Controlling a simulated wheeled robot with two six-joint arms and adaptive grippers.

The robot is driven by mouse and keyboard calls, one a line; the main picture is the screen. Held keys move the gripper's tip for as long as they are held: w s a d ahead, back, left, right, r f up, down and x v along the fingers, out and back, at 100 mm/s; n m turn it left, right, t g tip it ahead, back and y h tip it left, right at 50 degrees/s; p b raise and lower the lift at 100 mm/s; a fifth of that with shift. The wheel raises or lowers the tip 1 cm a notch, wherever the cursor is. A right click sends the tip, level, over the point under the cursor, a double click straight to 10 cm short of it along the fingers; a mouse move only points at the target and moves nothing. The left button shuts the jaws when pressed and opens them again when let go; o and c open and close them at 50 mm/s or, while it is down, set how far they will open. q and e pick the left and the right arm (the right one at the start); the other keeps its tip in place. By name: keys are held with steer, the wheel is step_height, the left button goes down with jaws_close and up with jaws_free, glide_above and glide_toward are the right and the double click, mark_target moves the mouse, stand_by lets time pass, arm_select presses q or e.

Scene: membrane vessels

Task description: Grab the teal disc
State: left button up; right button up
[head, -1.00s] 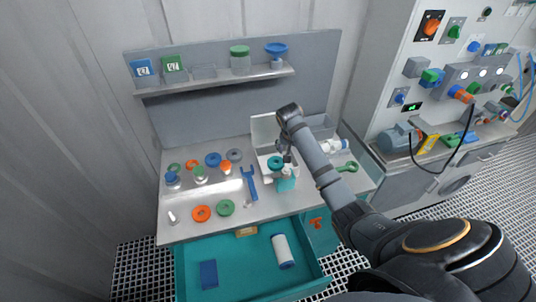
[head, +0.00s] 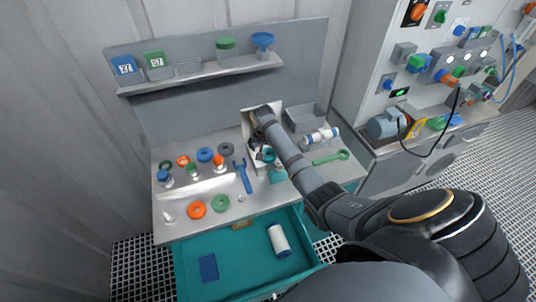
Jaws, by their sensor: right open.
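The teal disc (head: 269,156) is a small ring-like shape in the middle of the bench, partly covered by my right arm and gripper. My right gripper (head: 261,154) is right beside or over it, dark and small in the view. Its jaws are open. I cannot tell whether the fingers touch the disc. A teal block (head: 278,176) stands just in front of the disc, partly behind my arm. My left gripper does not show.
Orange and green rings (head: 220,203) and small vessels lie on the bench's left. A blue wrench (head: 242,176) lies left of my gripper, and a green wrench (head: 331,158) right. A grey bin (head: 305,118) stands behind. The teal drawer (head: 238,262) is open in front.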

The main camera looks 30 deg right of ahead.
steer(key=shift+x, duration=1.1)
steer(key=shift+w+f, duration=0.1)
steer(key=shift+f, duration=0.1)
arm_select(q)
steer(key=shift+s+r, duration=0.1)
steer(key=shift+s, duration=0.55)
arm_select(e)
steer(key=c, duration=1.3)
steer(key=shift+r, duration=0.1)
steer(key=shift+d+r+b, duration=0.1)
steer(key=shift+r+b, duration=0.3)
steer(key=shift+r, duration=0.1)
steer(key=shift+r+b, duration=0.4)
steer(key=shift+r, duration=0.3)
arm_select(q)
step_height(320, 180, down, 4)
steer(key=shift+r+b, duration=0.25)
steer(key=shift+b, duration=0.8)
arm_select(e)
steer(key=s+r, duration=0.3)
steer(key=s, duration=0.1)
steer(key=s+d+r, duration=0.1)
steer(key=s+r, duration=0.3)
steer(key=s, duration=0.1)
steer(key=s+d+r, duration=0.1)
steer(key=s+r, duration=0.2)
steer(key=s, duration=0.2)
steer(key=shift+r, duration=0.3)
